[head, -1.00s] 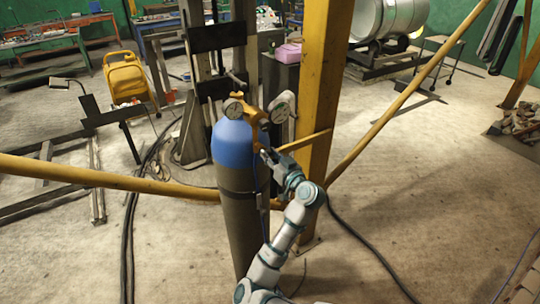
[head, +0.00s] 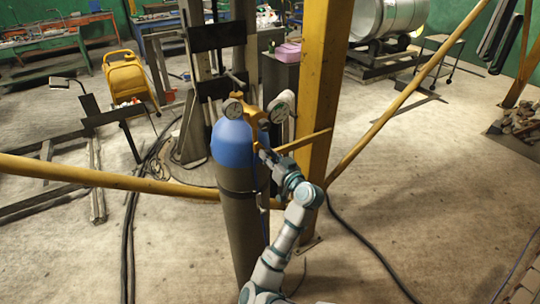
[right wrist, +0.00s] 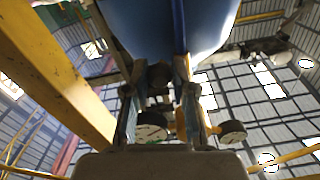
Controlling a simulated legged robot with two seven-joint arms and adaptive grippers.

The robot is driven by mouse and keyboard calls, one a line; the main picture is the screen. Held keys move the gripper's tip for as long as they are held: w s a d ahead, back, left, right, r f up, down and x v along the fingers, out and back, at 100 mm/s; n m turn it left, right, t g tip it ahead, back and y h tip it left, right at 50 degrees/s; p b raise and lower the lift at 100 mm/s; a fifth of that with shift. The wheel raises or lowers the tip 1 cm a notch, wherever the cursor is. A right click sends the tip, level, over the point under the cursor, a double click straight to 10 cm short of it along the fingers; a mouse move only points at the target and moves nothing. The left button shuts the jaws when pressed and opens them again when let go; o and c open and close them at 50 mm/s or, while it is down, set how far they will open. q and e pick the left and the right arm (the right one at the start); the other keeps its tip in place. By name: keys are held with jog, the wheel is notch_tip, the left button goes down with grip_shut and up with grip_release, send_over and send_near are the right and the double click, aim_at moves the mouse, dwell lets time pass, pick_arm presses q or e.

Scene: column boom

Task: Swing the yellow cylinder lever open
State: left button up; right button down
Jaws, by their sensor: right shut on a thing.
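A blue-topped grey gas cylinder (head: 236,190) stands upright in the middle of the head view. Its yellow lever (head: 256,134) is at the cylinder's top, by two round gauges, and runs down to my right gripper's tips. My right gripper (head: 264,154) is at the cylinder's right shoulder, shut on the lever; its fingers hide much of the contact. In the right wrist view the two fingers (right wrist: 158,105) stand below the blue cylinder top (right wrist: 150,25), with a dark round part and the gauges (right wrist: 151,126) between and behind them. My left gripper is not in view.
A thick yellow column (head: 322,90) stands close behind and right of the cylinder. A yellow bar (head: 305,141) crosses it near the gripper, and a long yellow brace (head: 110,178) runs left. Black cables (head: 128,230) lie on the floor.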

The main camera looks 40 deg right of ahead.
jog(key=shift+w+a+f+m+p, duration=0.1)
jog(key=shift+a+m+p, duration=0.3)
jog(key=shift+m+p, duration=0.55)
jog(key=shift+w+a+m+p, duration=0.1)
jog(key=shift+a+m+p, duration=0.4)
jog(key=shift+m, duration=0.75)
jog(key=shift+w+a+f+m+p, duration=0.1)
jog(key=shift+a+m+p, duration=0.2)
jog(key=shift+m+p, duration=0.7)
jog(key=c, duration=0.9)
grip_release()
jog(key=shift+c, duration=0.2)
jog(key=shift+w+f, duration=0.15)
